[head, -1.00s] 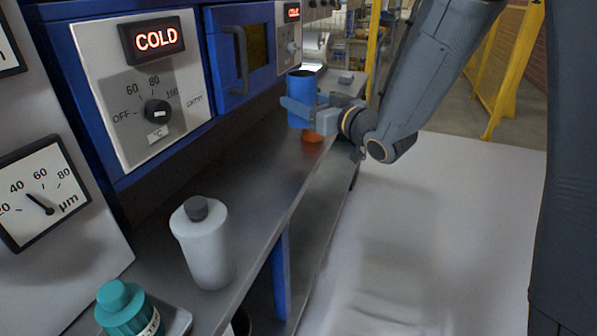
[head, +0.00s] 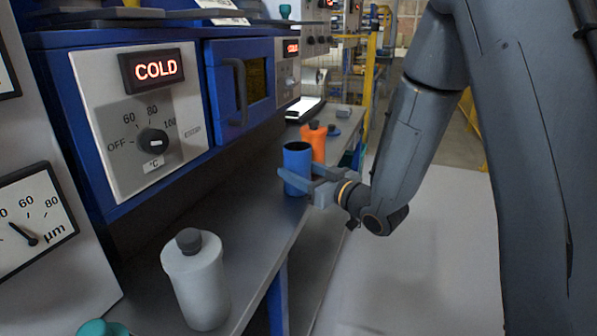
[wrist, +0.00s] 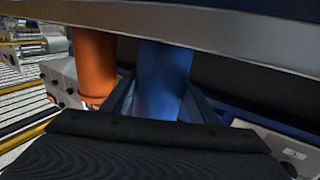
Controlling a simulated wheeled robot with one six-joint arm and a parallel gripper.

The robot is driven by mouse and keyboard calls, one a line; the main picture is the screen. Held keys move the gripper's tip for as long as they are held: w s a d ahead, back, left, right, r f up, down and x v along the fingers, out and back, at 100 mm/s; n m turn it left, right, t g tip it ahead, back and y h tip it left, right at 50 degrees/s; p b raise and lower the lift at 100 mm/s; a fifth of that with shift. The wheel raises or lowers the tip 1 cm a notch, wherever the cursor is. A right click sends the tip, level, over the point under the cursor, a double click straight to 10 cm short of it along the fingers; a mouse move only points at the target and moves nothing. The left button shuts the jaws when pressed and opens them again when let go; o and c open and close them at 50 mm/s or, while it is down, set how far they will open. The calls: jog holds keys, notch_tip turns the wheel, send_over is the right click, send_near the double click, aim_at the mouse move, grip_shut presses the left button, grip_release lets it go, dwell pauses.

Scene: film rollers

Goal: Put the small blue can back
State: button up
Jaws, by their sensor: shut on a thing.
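The small blue can (head: 297,160) is upright, with its dark open top facing up, at the grey bench's right part in the head view. My gripper (head: 303,183) is shut on its lower part from the right. The can's base is partly hidden by the fingers, and I cannot tell whether it touches the bench top. In the wrist view the blue can (wrist: 162,78) stands between the fingers, its top cut off by a pale edge.
An orange bottle (head: 315,142) stands just behind the can. A white bottle with a grey cap (head: 197,282) stands nearer on the bench (head: 262,205). A blue oven (head: 240,85) rises along the left. Bench top is clear between the white bottle and the can.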

jog(key=shift+f, duration=0.1)
jog(key=o, duration=1.4)
